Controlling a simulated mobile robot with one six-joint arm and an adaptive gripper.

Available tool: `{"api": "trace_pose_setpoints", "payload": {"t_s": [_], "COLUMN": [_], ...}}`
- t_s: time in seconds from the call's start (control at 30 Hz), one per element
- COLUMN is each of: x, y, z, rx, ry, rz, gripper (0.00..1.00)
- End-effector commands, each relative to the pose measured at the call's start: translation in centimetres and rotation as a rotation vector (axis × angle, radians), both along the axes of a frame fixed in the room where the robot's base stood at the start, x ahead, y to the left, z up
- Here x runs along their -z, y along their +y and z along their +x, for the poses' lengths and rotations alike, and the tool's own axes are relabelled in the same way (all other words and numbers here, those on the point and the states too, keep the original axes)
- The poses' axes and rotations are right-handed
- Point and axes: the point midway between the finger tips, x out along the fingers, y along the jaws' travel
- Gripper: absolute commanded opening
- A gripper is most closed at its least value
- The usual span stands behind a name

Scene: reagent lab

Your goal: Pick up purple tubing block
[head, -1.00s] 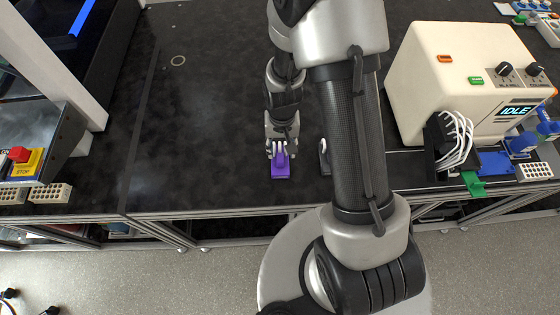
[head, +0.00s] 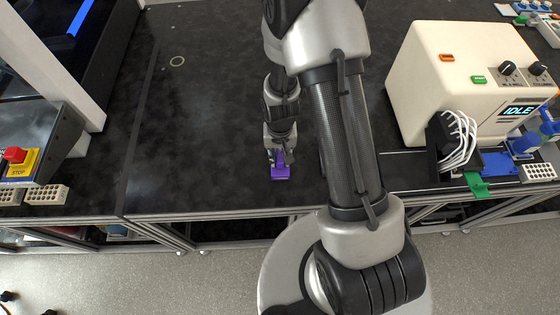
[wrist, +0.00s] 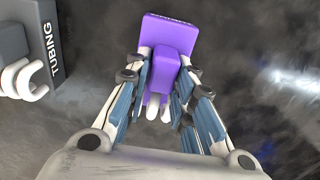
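The purple tubing block (head: 280,173) is on the black bench near its front edge, with my gripper (head: 279,160) right over it. In the wrist view the block (wrist: 170,30) shows a flat base marked "TUBING" and a raised middle part. The fingers of my gripper (wrist: 163,84) stand on both sides of that raised part and appear to close on it. White tube ends show between the fingers. Whether the block is off the bench cannot be told.
A dark grey block marked "TUBING" (wrist: 28,48) with white loops is close by at the left of the wrist view. A cream machine reading "IDLE" (head: 440,85) stands at the right. A red stop button (head: 15,155) is at the far left.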

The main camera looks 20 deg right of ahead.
Motion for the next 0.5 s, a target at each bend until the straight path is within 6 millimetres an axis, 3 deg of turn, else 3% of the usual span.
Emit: {"api": "trace_pose_setpoints", "payload": {"t_s": [0.3,0.5], "x": [-0.01,-0.01], "y": [0.0,0.0], "z": [0.0,0.0], "rx": [0.0,0.0], "ry": [0.0,0.0], "rz": [0.0,0.0], "gripper": [0.0,0.0]}}
